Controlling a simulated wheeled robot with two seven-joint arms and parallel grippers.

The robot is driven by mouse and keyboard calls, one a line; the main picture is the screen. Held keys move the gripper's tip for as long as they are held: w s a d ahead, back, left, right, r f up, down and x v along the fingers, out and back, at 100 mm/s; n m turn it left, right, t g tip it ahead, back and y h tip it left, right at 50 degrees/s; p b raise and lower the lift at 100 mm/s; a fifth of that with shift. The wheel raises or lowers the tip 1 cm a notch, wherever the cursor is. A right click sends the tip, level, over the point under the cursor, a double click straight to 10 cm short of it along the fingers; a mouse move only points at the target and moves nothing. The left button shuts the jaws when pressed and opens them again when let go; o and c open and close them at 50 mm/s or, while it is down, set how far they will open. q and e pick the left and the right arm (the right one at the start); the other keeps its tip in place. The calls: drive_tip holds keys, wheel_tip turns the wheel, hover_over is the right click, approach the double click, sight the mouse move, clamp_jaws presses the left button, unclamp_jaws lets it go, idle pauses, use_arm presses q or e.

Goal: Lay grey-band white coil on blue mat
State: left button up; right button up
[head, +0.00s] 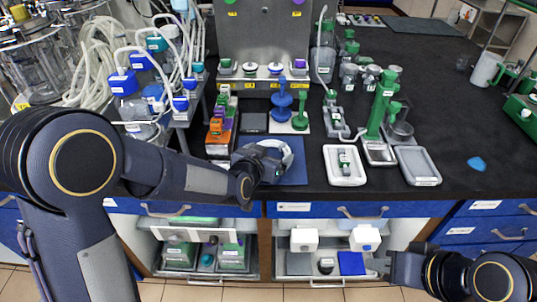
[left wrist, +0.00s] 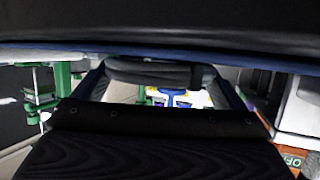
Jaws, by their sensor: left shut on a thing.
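The white coil (head: 285,147) with a grey band is over the blue mat (head: 296,174) on the bench. My left gripper (head: 264,158) reaches in from the left and is shut on the coil. The gripper hides part of the coil and part of the mat. I cannot tell whether the coil touches the mat. In the left wrist view the coil (left wrist: 160,73) shows as a dark grey, shaded loop across the middle. My right gripper (head: 377,263) is low at the right, in front of the cabinet and away from the coil; its jaws are too small to read.
A blue stand (head: 281,104) and a green stand (head: 301,117) stand just behind the mat. An orange-and-green rack (head: 219,128) is to its left. A white tray (head: 328,181) and a grey tray (head: 418,166) lie to its right. Open shelves are below the bench front.

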use_arm(q)
drive_tip(key=shift+f, duration=0.15)
drive_tip(key=o, duration=0.7)
